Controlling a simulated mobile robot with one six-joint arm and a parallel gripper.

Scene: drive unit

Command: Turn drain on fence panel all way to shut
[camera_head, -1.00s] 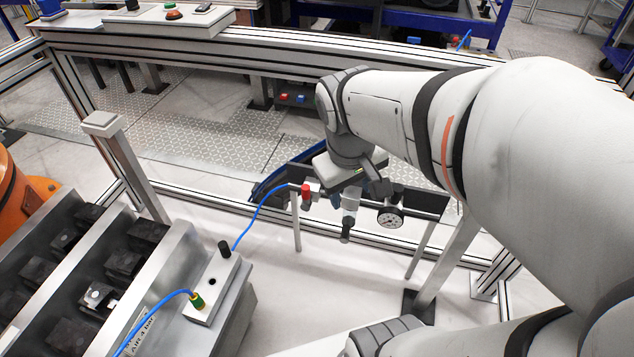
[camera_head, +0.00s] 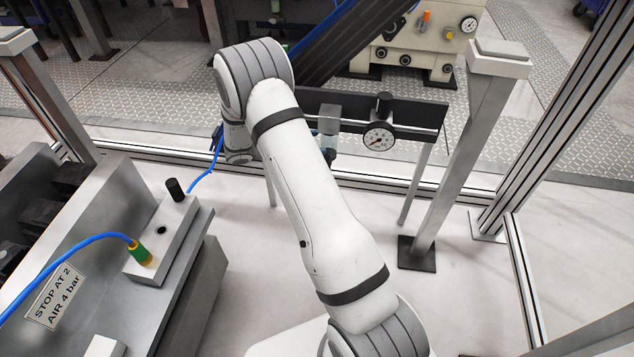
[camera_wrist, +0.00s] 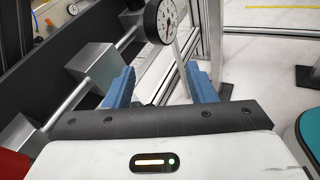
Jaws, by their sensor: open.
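The dark fence panel (camera_head: 405,112) carries a grey filter block (camera_head: 329,112) and a white round gauge (camera_head: 379,137). The drain cannot be made out in either current view. In the wrist view, my gripper (camera_wrist: 161,73) has two blue fingers spread apart, with nothing visibly held between them. The grey block (camera_wrist: 92,64) lies just left of the fingers, and the gauge (camera_wrist: 165,20) is beyond and above the gap. In the head view my arm hides most of the gripper; a bluish piece shows below the filter block, and I cannot tell whether it is a finger.
A metal post (camera_head: 447,165) stands right of the panel. At left is a grey unit with a blue hose (camera_head: 75,248), a black knob (camera_head: 175,190) and a label (camera_head: 55,297) reading "STOP AT 2, AIR 4 bar".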

